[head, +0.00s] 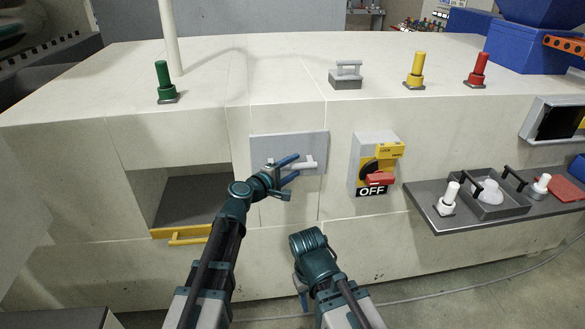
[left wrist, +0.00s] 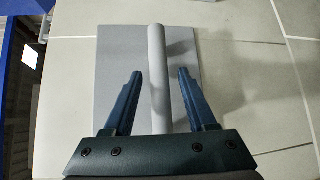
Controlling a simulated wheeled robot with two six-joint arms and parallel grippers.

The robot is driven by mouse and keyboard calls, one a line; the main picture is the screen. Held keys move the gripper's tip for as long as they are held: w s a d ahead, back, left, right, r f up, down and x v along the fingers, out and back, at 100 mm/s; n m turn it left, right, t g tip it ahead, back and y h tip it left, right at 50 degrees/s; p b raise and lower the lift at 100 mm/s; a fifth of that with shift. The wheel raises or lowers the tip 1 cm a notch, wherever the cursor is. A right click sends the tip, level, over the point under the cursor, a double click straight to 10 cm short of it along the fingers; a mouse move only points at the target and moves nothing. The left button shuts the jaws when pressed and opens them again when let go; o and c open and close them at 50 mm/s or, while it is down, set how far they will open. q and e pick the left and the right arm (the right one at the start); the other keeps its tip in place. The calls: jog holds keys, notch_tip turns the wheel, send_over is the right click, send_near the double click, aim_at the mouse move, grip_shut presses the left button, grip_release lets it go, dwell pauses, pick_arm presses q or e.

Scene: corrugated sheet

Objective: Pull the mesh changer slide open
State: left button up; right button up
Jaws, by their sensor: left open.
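The changer slide shows as a flat grey plate (head: 306,142) set in the front of the pale machine, with a light grey bar handle (head: 309,163) on it. In the left wrist view the plate (left wrist: 118,65) lies behind the handle (left wrist: 156,45). My left gripper (head: 296,166) is at the handle with its blue fingers open. In the left wrist view the bar runs between the two fingers (left wrist: 161,74), with a gap on each side.
A switch box (head: 375,165) marked OFF is right of the plate. An open bay (head: 190,195) with a yellow handle (head: 190,236) is to the left. A dark shelf (head: 470,220) juts out at right. Green (head: 164,82), yellow (head: 416,70) and red (head: 478,70) knobs stand on top.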

pick_arm(q)
grip_shut()
dwell(1.3)
